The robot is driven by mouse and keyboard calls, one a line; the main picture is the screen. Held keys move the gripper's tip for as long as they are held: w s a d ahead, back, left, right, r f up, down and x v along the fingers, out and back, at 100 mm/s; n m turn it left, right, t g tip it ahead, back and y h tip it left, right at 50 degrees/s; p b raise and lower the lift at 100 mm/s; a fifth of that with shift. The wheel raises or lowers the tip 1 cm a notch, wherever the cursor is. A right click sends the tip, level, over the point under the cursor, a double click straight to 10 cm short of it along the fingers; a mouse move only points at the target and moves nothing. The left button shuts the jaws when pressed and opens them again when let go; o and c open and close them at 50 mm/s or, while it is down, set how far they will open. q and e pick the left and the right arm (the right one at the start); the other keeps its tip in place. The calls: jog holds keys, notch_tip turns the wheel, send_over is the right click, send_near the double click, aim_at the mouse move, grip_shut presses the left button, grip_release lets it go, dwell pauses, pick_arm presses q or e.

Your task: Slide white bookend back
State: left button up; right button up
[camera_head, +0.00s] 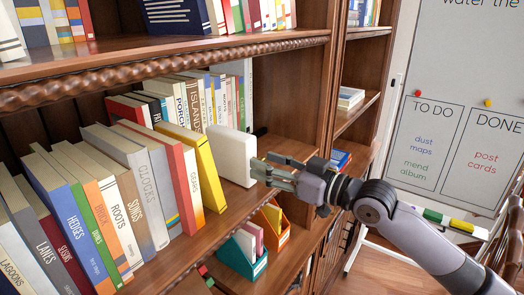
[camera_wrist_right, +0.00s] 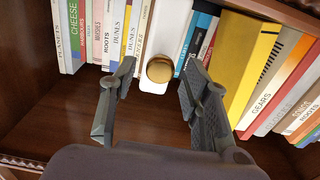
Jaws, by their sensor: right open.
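The white bookend (camera_head: 232,155) stands on the middle shelf, just right of a yellow book (camera_head: 200,165). In the right wrist view the white bookend (camera_wrist_right: 169,32) has a round gold knob (camera_wrist_right: 159,69) on its near end. My right gripper (camera_head: 266,168) is at the bookend's near right side in the head view. In the wrist view my right gripper (camera_wrist_right: 158,80) is open, with one finger on either side of the knob. I cannot tell whether a finger touches it. My left gripper is not in view.
Rows of books (camera_head: 120,190) fill the shelf left of the bookend, and more books (camera_head: 195,95) stand behind. Bare shelf (camera_head: 290,148) lies to the right. Below are a teal file holder (camera_head: 240,262) and an orange one (camera_head: 274,235). A whiteboard (camera_head: 455,130) stands at right.

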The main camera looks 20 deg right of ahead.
aim_at(236, 157)
jog(key=shift+x, duration=1.1)
jog(key=shift+c, duration=0.5)
grip_shut()
